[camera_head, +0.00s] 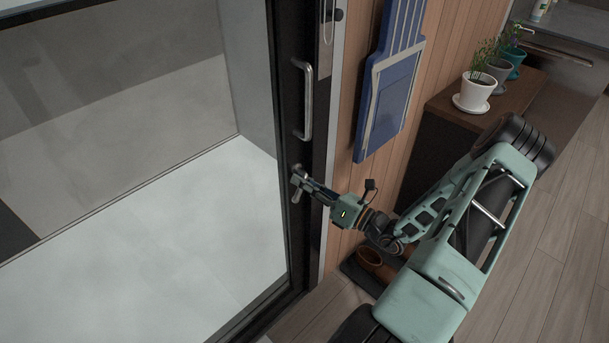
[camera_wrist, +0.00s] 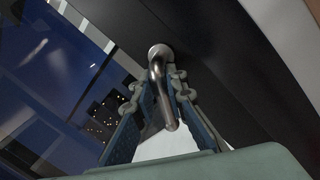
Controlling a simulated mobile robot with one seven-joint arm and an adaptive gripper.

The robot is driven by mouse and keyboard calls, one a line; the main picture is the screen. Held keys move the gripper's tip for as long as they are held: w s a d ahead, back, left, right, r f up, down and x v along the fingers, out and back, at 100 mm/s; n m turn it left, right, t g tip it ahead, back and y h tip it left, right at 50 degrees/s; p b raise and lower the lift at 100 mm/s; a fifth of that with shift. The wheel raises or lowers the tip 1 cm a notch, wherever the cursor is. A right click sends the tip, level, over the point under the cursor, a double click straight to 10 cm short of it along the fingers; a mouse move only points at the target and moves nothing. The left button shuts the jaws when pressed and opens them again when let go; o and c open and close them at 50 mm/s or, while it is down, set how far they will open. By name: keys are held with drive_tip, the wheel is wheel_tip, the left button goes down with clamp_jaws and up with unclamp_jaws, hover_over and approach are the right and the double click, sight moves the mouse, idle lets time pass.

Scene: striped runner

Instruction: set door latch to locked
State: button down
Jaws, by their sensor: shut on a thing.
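The door latch is a small metal lever on the black frame of a glass door (camera_head: 283,150). In the wrist view the latch (camera_wrist: 158,65) has a round base at the top, and its bent lever runs down between my fingers. In the head view the latch (camera_head: 296,195) is small and partly covered by the fingertips. My gripper (camera_head: 300,180) reaches it from the right; in the wrist view my gripper (camera_wrist: 160,88) is shut on the lever, with one finger on each side. The lever's lower end points towards the wrist camera. No lock marking is readable.
A vertical door handle (camera_head: 307,100) stands above the latch. A blue hanging object (camera_head: 390,90) is on the wood wall to the right. Potted plants (camera_head: 473,92) stand on a brown cabinet (camera_head: 510,100). Brown shoes (camera_head: 370,260) lie by the wall below my arm.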

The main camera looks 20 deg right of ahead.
drive_tip(key=m+p, duration=0.1)
drive_tip(key=m, duration=0.1)
drive_tip(key=m+t+p, duration=0.1)
drive_tip(key=m, duration=0.1)
drive_tip(key=r+m+h+p, duration=0.1)
drive_tip(key=m, duration=0.1)
drive_tip(key=shift+s+a+m, duration=0.2)
drive_tip(key=shift+a+m, duration=0.1)
drive_tip(key=m, duration=0.2)
drive_tip(key=m+p, duration=0.1)
drive_tip(key=m, duration=0.1)
drive_tip(key=m+t+h+p, duration=0.1)
drive_tip(key=shift+a+r+m, duration=0.1)
drive_tip(key=shift+r+m, duration=0.2)
drive_tip(key=shift+m, duration=0.4)
drive_tip(key=c, duration=2.2)
unclamp_jaws()
drive_tip(key=v, duration=1.2)
drive_tip(key=shift+a, duration=0.1)
